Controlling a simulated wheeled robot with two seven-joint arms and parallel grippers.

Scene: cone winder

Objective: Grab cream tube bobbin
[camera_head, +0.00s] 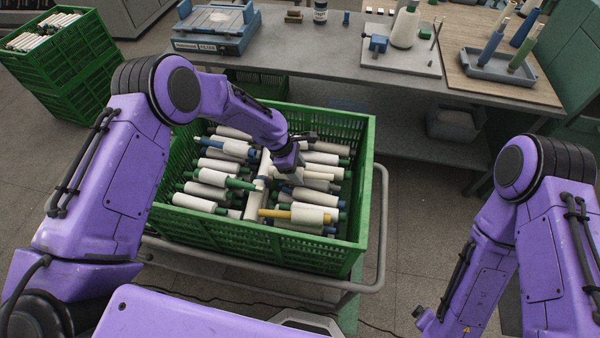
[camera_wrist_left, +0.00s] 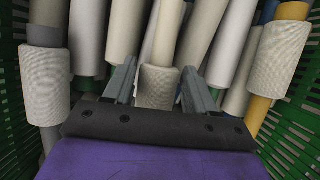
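My left gripper (camera_head: 283,174) reaches down into the green crate (camera_head: 368,150) of bobbins. In the left wrist view its two grey fingers (camera_wrist_left: 158,92) are apart, one on each side of a bobbin with a cream tube (camera_wrist_left: 166,38) and pale yarn (camera_wrist_left: 158,86). I cannot tell whether either finger touches it. Its lower end is hidden behind the gripper body. In the head view the gripper and arm cover part of the pile, so I cannot single out this bobbin there. My right arm comes in at the right, and its gripper is not in view.
Bobbins with green, blue and yellow tubes lie close around the gripper; a yellow-tubed one (camera_wrist_left: 277,65) is at the right. The crate stands on a cart with a grey rail (camera_head: 380,215). A bench (camera_head: 310,50) with a blue scale (camera_head: 215,30) stands behind.

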